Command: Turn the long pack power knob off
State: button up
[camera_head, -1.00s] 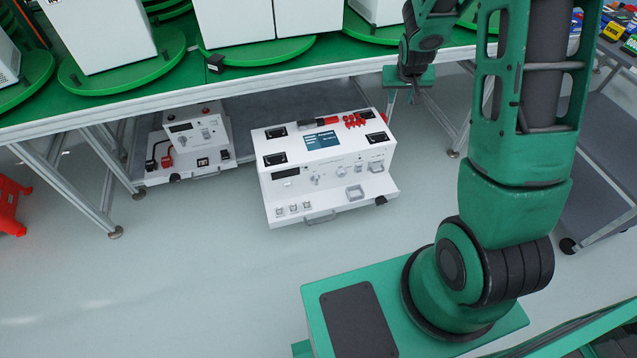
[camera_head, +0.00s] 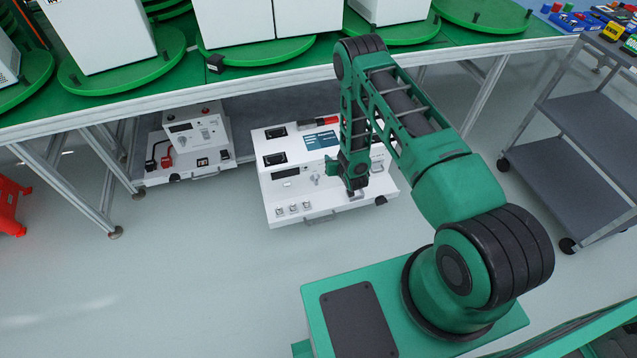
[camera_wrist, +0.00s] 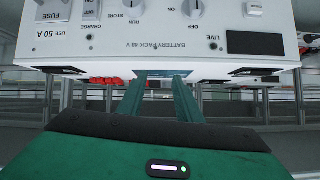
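The long white pack (camera_head: 282,190) stands on the floor in front of the bench, its front panel facing me. Its power knob (camera_head: 316,180) is left of my arm; in the wrist view that knob (camera_wrist: 195,8), by the OFF mark, is cut by the top edge, so its setting cannot be read. My gripper (camera_head: 356,188) is in front of the pack's right half. In the wrist view the two green fingers of my gripper (camera_wrist: 157,80) are apart with nothing visible between them.
A smaller white unit (camera_head: 193,140) with red and black plugs stands left of the pack, under the bench (camera_head: 140,85). The pack's front ledge (camera_head: 322,208) carries small switches and a handle. A grey cart (camera_head: 575,165) stands at right. Floor at left front is clear.

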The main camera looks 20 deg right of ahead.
jog(key=t+y, duration=0.1)
jog(key=t, duration=0.1)
send_near(316, 180)
jog(key=x, duration=0.8)
jog(key=shift+w+d+f, duration=0.15)
jog(key=shift+w+d, duration=0.25)
jog(key=shift+d, duration=0.05)
